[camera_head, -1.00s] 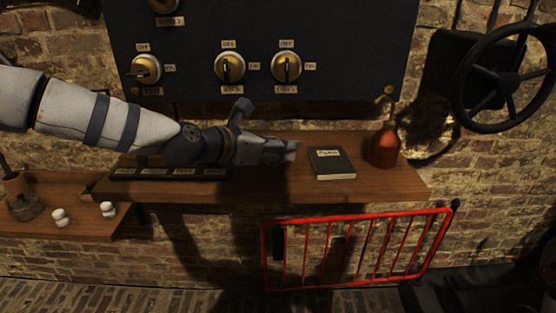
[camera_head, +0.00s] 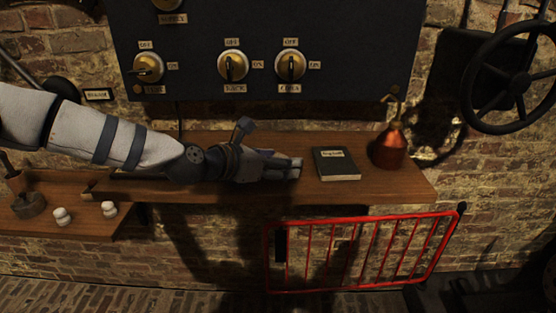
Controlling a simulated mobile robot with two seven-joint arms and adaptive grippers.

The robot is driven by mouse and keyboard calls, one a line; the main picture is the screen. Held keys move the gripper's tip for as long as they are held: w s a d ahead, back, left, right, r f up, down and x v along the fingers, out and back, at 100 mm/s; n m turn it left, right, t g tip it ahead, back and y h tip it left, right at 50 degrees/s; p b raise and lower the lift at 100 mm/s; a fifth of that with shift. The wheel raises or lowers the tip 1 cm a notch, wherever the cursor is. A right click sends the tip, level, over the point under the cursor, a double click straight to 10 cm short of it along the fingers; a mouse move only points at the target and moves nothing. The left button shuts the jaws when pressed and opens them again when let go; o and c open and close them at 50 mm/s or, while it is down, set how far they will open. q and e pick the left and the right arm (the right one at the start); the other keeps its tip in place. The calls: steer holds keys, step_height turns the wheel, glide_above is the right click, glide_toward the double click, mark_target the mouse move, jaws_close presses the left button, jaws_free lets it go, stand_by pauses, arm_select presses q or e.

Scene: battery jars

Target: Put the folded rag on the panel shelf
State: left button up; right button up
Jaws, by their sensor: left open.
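The panel shelf (camera_head: 400,187) is a long wooden board against the brick wall below the dark switch panel. My left gripper (camera_head: 298,168) is low over the shelf, left of a dark book, with its fingers pointing right. It is open; I see nothing held in it. I cannot make out the folded rag. My left forearm and gripper cover much of the shelf's left part. My right gripper is not in view.
The dark book (camera_head: 335,163) lies on the shelf, with a copper oil can (camera_head: 389,148) to its right. A lower wooden ledge (camera_head: 85,222) at left holds two small white knobs (camera_head: 62,217). A red barred gate (camera_head: 362,252) stands below the shelf.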

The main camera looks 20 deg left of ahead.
arm_select(q)
steer(key=shift+r, duration=0.45)
steer(key=p+v, duration=0.3)
steer(key=v, duration=0.8)
steer(key=shift+s+a+r, duration=0.1)
steer(key=shift+s+r, duration=0.1)
steer(key=shift+s+a+f, duration=0.1)
steer(key=shift+s+f, duration=0.1)
steer(key=shift+f, duration=0.05)
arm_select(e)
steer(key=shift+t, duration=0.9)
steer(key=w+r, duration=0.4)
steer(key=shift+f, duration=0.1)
